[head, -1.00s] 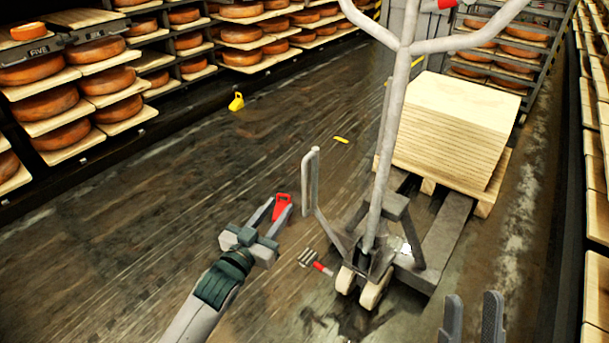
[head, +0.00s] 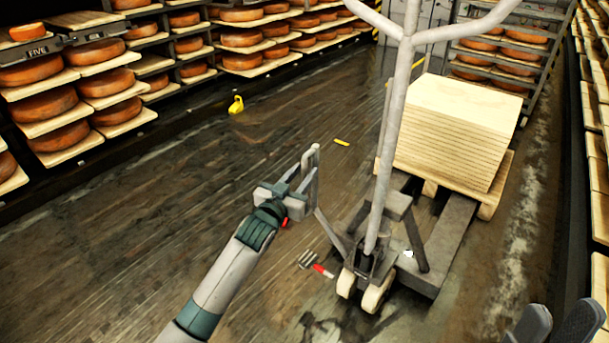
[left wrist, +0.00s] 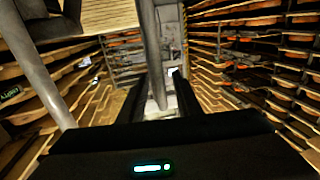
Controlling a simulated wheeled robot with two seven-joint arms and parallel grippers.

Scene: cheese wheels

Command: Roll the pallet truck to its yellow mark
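The grey pallet truck (head: 436,238) stands right of centre with a pallet (head: 488,205) of stacked pale boards (head: 452,130) on its forks. Its forked tall pole (head: 388,150) rises in front of the load, with a thinner upright handle bar (head: 316,165) to its left. My left gripper (head: 300,181) is at that bar, fingers apart; in the left wrist view a grey bar (left wrist: 153,60) shows between the fingers. Contact is unclear. A small yellow strip (head: 341,141) lies on the floor beyond the handle. My right gripper (head: 556,325) is open and empty at the lower right edge.
A brush with a red handle (head: 322,270) lies left of the truck's wheels. A yellow object (head: 236,104) sits near the left cheese shelves (head: 100,88). More shelving lines the right side. The dark floor at left is open.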

